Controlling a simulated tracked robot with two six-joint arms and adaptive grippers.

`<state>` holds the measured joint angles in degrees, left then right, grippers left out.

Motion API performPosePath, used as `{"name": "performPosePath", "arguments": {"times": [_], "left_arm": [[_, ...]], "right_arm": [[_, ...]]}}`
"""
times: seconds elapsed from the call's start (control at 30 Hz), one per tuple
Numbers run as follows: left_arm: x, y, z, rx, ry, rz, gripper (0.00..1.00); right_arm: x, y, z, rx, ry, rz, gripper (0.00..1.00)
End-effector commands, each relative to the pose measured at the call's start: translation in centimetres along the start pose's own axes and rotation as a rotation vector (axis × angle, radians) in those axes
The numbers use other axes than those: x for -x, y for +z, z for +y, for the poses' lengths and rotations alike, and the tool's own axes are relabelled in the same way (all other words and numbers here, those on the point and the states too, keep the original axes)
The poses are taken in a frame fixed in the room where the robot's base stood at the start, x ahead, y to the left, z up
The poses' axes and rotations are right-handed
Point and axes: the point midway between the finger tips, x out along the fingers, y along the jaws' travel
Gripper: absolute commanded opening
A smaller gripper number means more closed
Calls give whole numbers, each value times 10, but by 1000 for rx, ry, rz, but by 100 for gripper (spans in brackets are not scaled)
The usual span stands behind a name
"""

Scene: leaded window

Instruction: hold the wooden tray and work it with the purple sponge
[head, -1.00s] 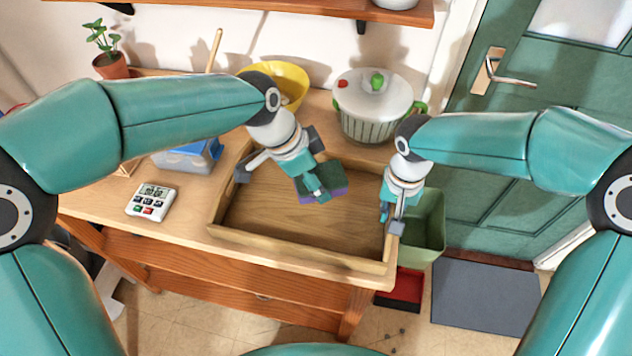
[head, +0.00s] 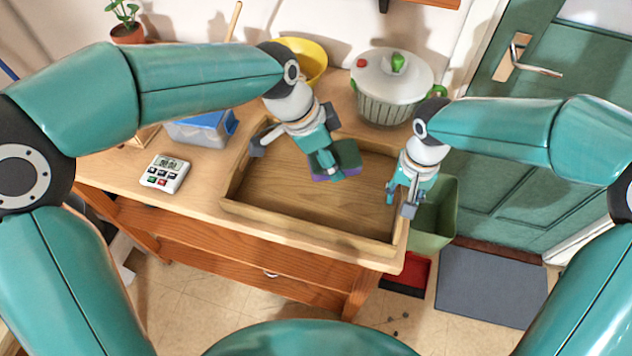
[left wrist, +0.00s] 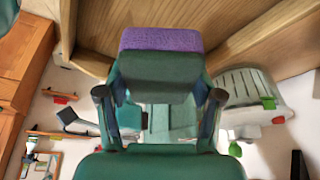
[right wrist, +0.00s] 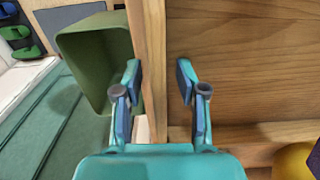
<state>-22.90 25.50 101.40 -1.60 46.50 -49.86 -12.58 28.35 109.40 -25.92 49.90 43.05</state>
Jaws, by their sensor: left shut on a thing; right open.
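The wooden tray (head: 285,213) lies on the wooden table, with its bare floor facing up. My left gripper (head: 332,168) is shut on the purple sponge (head: 345,175), over the right part of the tray floor. The sponge has a dark green layer, and its purple side shows in the left wrist view (left wrist: 160,39). I cannot tell whether it touches the floor. My right gripper (head: 400,202) is open at the tray's right wall. In the right wrist view its fingers (right wrist: 158,82) stand on either side of that wall (right wrist: 148,50), with gaps.
A white timer (head: 165,174) and a blue-lidded box (head: 203,129) stand left of the tray. A yellow bowl (head: 305,57) and a salad spinner (head: 388,95) are behind it. A green bin (head: 433,215) is beyond the table's right edge.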

Motion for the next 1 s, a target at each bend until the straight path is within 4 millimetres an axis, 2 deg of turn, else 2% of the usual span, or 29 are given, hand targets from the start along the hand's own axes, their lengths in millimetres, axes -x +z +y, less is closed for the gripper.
{"name": "performPosePath", "arguments": {"times": [0.17, 0.5, 0.7, 0.83, 1.0], "left_arm": [[0, 0, 0, 0, 0, 0, 38], [0, 0, 0, 0, 0, 0, 38], [0, 0, 0, 0, 0, 0, 38], [0, 0, 0, 0, 0, 0, 38], [0, 0, 0, 0, 0, 0, 38]], "right_arm": [[14, -1, 0, 0, -1, 5, 40], [78, -2, -1, -1, -2, 6, 40], [108, -1, -1, 0, -2, 2, 40], [117, -1, 0, 0, -1, 1, 40], [119, 0, 0, 0, 0, -1, 40]]}}
